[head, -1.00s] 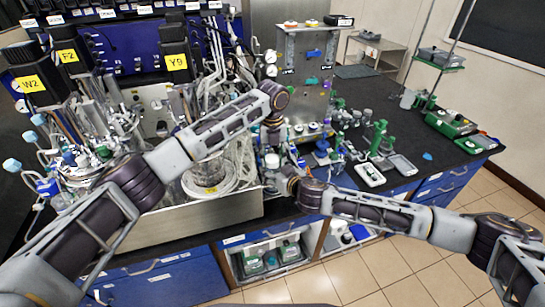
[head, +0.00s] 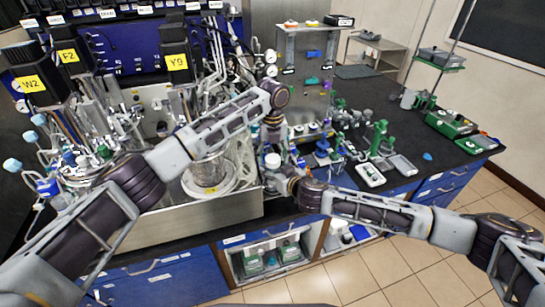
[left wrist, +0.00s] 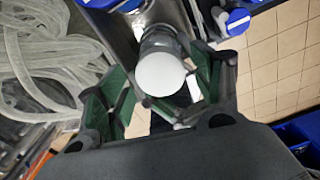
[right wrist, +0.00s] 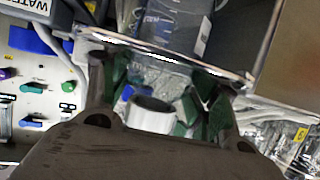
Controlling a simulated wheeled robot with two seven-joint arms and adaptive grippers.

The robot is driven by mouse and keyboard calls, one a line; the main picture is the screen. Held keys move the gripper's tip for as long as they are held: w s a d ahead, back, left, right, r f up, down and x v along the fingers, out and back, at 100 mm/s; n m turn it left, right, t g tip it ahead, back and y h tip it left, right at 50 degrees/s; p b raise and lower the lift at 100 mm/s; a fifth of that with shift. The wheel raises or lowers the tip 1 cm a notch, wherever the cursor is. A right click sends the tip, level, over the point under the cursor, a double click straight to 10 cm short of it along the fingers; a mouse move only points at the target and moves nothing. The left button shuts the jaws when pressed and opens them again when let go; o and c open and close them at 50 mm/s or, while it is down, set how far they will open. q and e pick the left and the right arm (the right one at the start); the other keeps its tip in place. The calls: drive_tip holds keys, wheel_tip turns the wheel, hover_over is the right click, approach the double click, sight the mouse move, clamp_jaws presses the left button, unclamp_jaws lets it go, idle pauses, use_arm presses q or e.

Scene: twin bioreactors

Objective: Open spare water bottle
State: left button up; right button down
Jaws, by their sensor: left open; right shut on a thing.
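The spare water bottle's round white cap (head: 273,160) shows at the right front of the steel tray in the head view. My left gripper (head: 273,137) is just above it. In the left wrist view the white cap (left wrist: 161,73) sits between the spread, green-padded fingers of the left gripper (left wrist: 163,92), which is open. My right gripper (head: 285,180) is low beside the bottle and shut on it. In the right wrist view a white rim (right wrist: 150,115) lies between the right gripper's fingers (right wrist: 160,85). Most of the bottle body is hidden.
The steel tray (head: 190,228) holds bioreactor vessels and coiled tubing (head: 225,178) left of the grippers. A steel panel with valves (head: 303,70) stands behind. Clamps and small devices (head: 369,174) crowd the bench to the right. The floor in front is clear.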

use_arm(q)
drive_tip(key=shift+r, duration=1.9)
use_arm(e)
drive_tip(key=shift+c, duration=1.6)
unclamp_jaws()
drive_tip(key=shift+s, duration=0.15)
drive_tip(key=v, duration=1.1)
drive_tip(key=shift+s+d, duration=0.2)
drive_tip(key=shift+d, duration=0.2)
drive_tip(key=shift+r, duration=0.1)
